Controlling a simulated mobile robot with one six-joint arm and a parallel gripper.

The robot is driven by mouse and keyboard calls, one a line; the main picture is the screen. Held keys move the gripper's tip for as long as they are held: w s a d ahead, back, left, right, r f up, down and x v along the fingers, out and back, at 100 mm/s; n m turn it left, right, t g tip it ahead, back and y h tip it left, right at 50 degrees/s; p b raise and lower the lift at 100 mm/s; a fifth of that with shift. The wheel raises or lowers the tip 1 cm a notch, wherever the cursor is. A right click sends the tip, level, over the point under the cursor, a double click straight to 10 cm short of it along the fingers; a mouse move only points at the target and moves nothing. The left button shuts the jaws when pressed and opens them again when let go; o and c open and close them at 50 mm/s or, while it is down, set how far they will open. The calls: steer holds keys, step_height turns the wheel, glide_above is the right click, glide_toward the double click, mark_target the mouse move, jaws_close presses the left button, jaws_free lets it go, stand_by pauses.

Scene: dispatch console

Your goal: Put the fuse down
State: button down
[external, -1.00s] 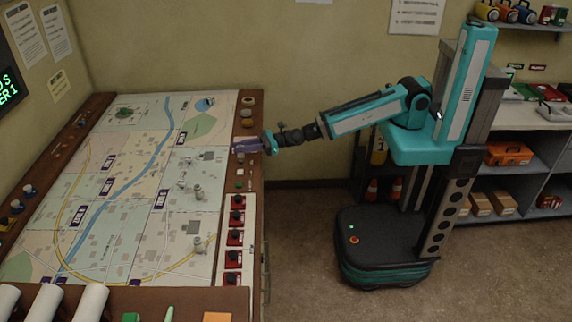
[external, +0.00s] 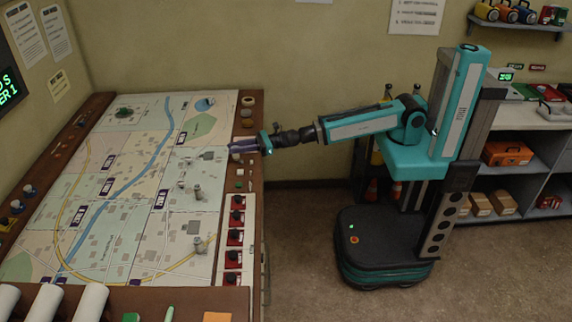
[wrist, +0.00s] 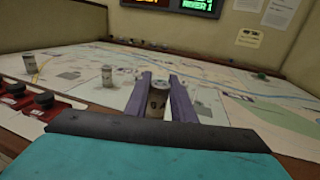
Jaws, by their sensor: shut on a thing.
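My gripper (external: 240,148) reaches over the right edge of the map console (external: 256,186). In the wrist view its two purple fingers (wrist: 160,79) are shut around a small, pale cylinder with a dark mark, the fuse (wrist: 157,101). The fuse stands roughly upright between the fingers. In the external view it is too small to make out. I cannot tell whether its lower end touches the console.
Grey cylinders stand on the map, one (external: 198,192) nearer my gripper and one (external: 198,244) further toward the front. They also show left in the wrist view (wrist: 107,76). Red blocks with black knobs (external: 236,219) line the right edge. Open map lies beyond the fingers.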

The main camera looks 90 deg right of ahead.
steer(key=shift+w+d+f+b+x, duration=0.15)
steer(key=shift+d+b+x, duration=0.2)
steer(key=shift+x, duration=1.8)
steer(key=shift+d+f+b+x, duration=0.2)
steer(key=shift+b+x, duration=0.25)
steer(key=shift+x, duration=1.7)
steer(key=shift+w+d+f+b+x, duration=0.15)
steer(key=shift+d+b+x, duration=0.2)
steer(key=shift+x, duration=1.8)
steer(key=shift+s, duration=0.1)
steer(key=shift+f, duration=1.75)
steer(key=shift+f+b, duration=0.15)
steer(key=shift+b, duration=0.2)
steer(key=c, duration=1.5)
jaws_free()
